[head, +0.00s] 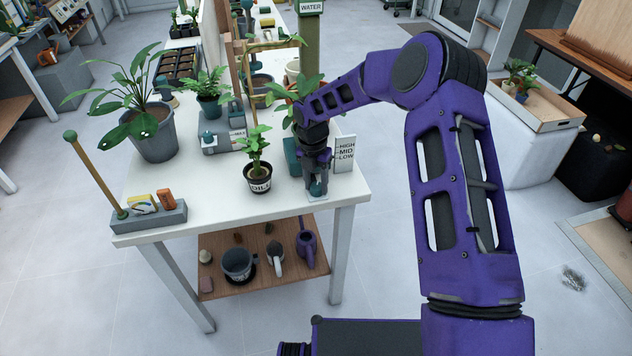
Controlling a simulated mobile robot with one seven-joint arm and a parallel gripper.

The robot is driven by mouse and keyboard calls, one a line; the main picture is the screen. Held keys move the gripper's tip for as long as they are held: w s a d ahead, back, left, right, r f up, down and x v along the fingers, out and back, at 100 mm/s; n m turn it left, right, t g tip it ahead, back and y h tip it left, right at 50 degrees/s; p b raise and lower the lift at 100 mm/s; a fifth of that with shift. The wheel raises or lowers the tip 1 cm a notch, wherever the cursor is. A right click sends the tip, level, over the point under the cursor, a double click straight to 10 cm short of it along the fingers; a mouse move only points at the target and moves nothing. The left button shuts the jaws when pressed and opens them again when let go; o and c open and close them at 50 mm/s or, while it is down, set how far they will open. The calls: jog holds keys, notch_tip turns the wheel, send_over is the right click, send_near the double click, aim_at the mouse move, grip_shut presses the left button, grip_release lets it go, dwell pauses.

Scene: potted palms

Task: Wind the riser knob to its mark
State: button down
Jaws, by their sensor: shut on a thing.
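My gripper (317,178) points down at the front right corner of the white table and is shut on the teal riser knob (316,188). The fingers hide much of the knob, and no pointer on it can be made out. A white scale card (345,153) marked HIGH, MID and LOW stands just right of the gripper. A teal block (291,156), perhaps part of the riser, shows left of the gripper. A leafy plant (303,88) rises behind my wrist; its base is hidden, so its height against the card cannot be told.
A small potted plant (258,170) stands close left of the gripper. A grey block (221,138) and a large potted plant (154,128) are farther left. A lever stand (155,217) is at the front left. The white table (215,205) has bare front space.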

aim_at(313, 185)
jog(key=shift+n, duration=0.4)
jog(key=shift+c, duration=1.9)
grip_release()
notch_tip(313, 185, up, 18)
jog(key=shift+a+f, duration=0.25)
jog(key=shift+a, duration=0.2)
jog(key=shift+w, duration=0.1)
